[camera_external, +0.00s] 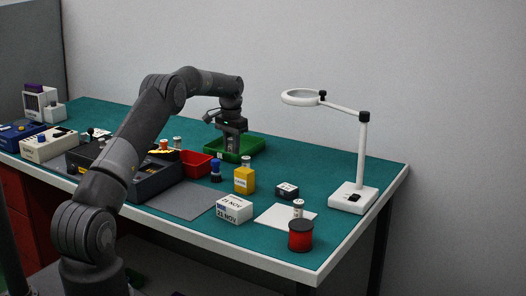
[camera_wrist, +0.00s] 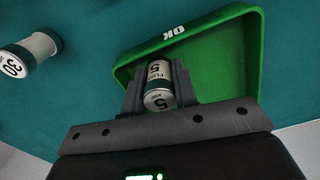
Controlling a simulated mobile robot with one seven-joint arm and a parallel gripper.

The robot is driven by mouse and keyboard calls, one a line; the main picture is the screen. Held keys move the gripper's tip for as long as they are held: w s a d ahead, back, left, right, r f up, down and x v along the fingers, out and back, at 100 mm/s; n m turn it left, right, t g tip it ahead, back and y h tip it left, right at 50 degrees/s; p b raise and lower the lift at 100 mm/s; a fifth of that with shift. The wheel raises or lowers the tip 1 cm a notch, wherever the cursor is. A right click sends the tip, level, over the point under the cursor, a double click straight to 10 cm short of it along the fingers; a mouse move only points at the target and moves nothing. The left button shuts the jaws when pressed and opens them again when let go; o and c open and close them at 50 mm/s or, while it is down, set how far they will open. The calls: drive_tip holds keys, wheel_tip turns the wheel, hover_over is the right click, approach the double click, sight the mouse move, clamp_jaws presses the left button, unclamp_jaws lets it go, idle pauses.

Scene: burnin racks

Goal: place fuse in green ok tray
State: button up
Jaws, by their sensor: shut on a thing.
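The green tray (camera_wrist: 225,62) has "OK" printed on its rim and fills the upper middle of the wrist view. In the external view the green tray (camera_external: 252,143) stands on the table beyond the red tray. My gripper (camera_wrist: 158,84) is shut on a fuse (camera_wrist: 159,88), a small cylinder with a pale label reading 5 and a dark band. In the wrist view the fuse overlaps the tray near its rim; whether it touches the tray floor I cannot tell. In the external view my gripper (camera_external: 232,150) is over the tray and hides the fuse.
Another cylinder marked 30 (camera_wrist: 28,55) stands outside the tray. A red tray (camera_external: 196,164), a blue-topped piece (camera_external: 215,170) and a yellow block (camera_external: 244,180) are close by. A white magnifier lamp (camera_external: 353,195) stands at right. Table is clear behind the lamp.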

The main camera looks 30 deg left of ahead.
drive_tip(key=shift+f, duration=0.4)
drive_tip(key=shift+f, duration=0.2)
drive_tip(key=o, duration=1)
